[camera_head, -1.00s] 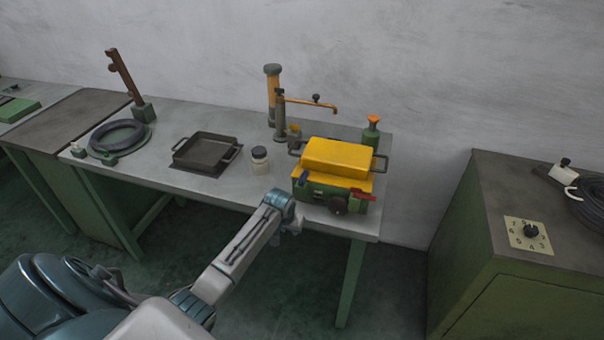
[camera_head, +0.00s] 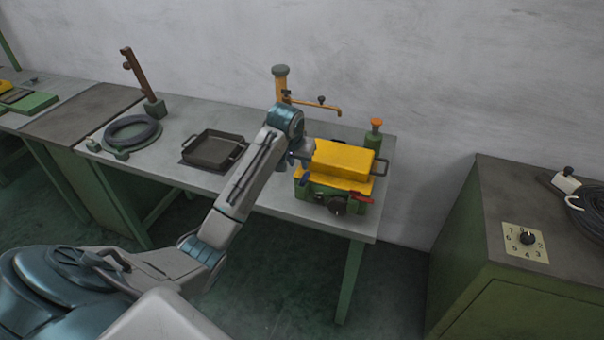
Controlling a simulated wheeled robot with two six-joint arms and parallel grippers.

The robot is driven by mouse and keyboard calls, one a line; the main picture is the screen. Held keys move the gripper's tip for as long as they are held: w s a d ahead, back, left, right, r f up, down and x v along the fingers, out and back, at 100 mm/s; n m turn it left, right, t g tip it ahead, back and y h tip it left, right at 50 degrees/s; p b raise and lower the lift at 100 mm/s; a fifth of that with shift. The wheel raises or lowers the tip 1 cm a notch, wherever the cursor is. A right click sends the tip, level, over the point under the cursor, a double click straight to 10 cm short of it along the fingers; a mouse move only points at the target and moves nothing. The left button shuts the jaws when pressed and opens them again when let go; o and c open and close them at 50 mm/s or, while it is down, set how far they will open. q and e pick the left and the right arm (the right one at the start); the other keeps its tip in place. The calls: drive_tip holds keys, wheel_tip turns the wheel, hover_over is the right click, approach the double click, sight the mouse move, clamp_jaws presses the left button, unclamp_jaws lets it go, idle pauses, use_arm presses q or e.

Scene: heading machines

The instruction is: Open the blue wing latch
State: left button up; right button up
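A green box with a yellow lid (camera_head: 342,160) stands on the workbench. The blue wing latch (camera_head: 304,180) is a small dark blue piece on the left part of the box's front. A red latch (camera_head: 361,197) is on the right part of the front. My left gripper (camera_head: 305,161) is at the box's left upper edge, just above the blue latch. Its fingers are small and partly hidden by the wrist, so I cannot tell whether they are open or touching the latch. My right gripper is not in view.
A black round knob (camera_head: 338,207) sits low on the box front. A dark tray (camera_head: 213,150) lies left of my arm. A green bottle with an orange top (camera_head: 375,134) stands behind the box.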

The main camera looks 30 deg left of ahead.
sight(302, 178)
use_arm(q)
drive_tip(key=p+x, duration=0.2)
drive_tip(key=x, duration=0.6)
drive_tip(key=shift+w+f+p, duration=0.1)
drive_tip(key=shift+f+p, duration=0.1)
drive_tip(key=shift+p, duration=0.15)
drive_tip(key=shift+w+a+f, duration=0.1)
drive_tip(key=shift+f, duration=0.35)
drive_tip(key=shift+c, duration=0.2)
clamp_jaws()
